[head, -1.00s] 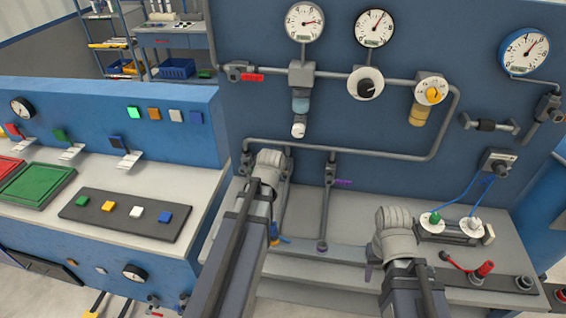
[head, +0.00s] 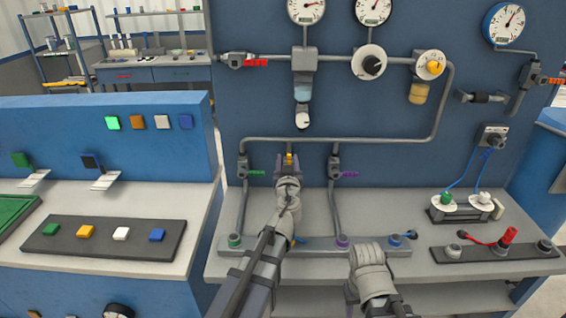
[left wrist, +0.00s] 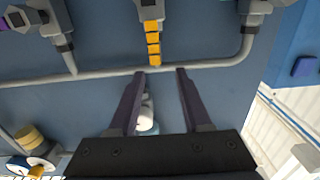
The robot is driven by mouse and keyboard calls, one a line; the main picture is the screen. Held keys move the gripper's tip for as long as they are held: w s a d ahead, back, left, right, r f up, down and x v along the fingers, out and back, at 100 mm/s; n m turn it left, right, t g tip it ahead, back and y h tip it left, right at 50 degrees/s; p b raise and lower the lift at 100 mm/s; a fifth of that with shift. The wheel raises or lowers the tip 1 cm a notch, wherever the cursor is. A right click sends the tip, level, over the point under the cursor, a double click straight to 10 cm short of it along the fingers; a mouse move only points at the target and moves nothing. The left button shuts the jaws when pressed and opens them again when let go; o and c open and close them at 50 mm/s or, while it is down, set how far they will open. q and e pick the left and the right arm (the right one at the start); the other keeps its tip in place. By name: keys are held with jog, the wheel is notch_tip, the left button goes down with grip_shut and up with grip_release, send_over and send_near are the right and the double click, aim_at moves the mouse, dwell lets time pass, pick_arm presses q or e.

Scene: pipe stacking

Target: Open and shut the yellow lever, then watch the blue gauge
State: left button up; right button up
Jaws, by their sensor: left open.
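The yellow lever (head: 289,158) is on the middle valve below the long grey pipe, between the green-handled and purple-handled valves. In the left wrist view the yellow lever (left wrist: 152,42) points toward the gap of my left gripper (left wrist: 161,75). In that picture it lies just beyond the fingertips, nearer the left finger; I cannot tell if it touches. My left gripper (head: 289,167) is open and empty.
The purple handle (head: 350,174) and green handle (head: 257,172) flank the yellow lever closely. The pipe (head: 350,141) runs just above. Two white-rimmed gauges sit higher up. A sloped console (head: 60,190) with coloured buttons stands at left. The bench (head: 420,265) holds sockets and a red plug.

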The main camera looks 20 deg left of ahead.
aim_at(289, 152)
pick_arm(q)
jog(key=shift+d+f+b, duration=0.3)
jog(key=shift+f+b, duration=0.2)
jog(key=shift+f, duration=0.3)
jog(key=x, duration=0.8)
grip_shut()
dwell(1.0)
